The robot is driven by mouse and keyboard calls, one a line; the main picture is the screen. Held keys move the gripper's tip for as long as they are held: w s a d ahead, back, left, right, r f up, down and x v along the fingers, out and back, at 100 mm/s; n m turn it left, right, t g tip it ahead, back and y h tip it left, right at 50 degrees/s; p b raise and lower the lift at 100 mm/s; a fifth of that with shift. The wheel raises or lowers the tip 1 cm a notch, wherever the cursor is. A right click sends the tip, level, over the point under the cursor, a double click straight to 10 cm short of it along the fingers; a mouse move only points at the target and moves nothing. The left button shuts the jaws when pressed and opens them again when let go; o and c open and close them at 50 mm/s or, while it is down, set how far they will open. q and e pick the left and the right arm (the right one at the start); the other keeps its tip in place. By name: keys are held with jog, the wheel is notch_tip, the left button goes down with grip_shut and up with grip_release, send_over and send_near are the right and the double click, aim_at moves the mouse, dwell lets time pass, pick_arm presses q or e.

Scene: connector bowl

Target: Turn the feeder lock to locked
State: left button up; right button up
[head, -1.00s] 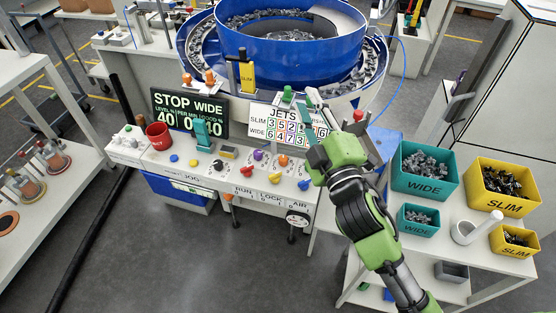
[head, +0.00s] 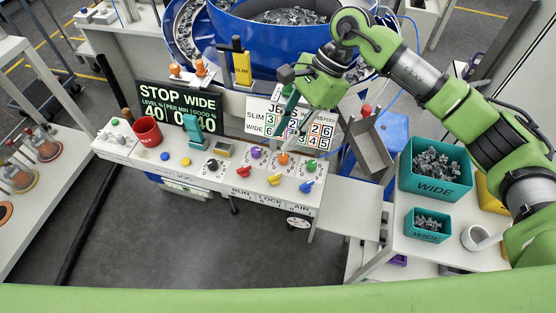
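The feeder's control panel (head: 225,179) stands in front of the blue bowl. The yellow knob (head: 274,179) sits above the LOCK label, between the red knob (head: 243,171) over RUN and the blue knob (head: 306,187) by AIR. The yellow knob's exact setting is too small to read. My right gripper (head: 287,127) hangs above and behind the knobs, in front of the jets board. Its fingers point down, look apart and hold nothing visible. It is clear of the yellow knob. My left gripper is not in view.
An orange knob (head: 283,159) and a purple knob (head: 256,152) lie close below my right gripper. The jets board (head: 255,117) and a dark STOP WIDE display (head: 178,108) stand behind the panel. Teal bins (head: 437,192) are on the right. The floor in front is free.

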jog(key=d, duration=0.2)
jog(key=h+p, duration=0.1)
jog(key=p, duration=0.4)
send_near(276, 175)
jog(key=x, duration=0.7)
jog(key=shift+a, duration=0.15)
jog(key=shift+a+f, duration=0.15)
jog(key=shift+f, duration=0.3)
grip_shut()
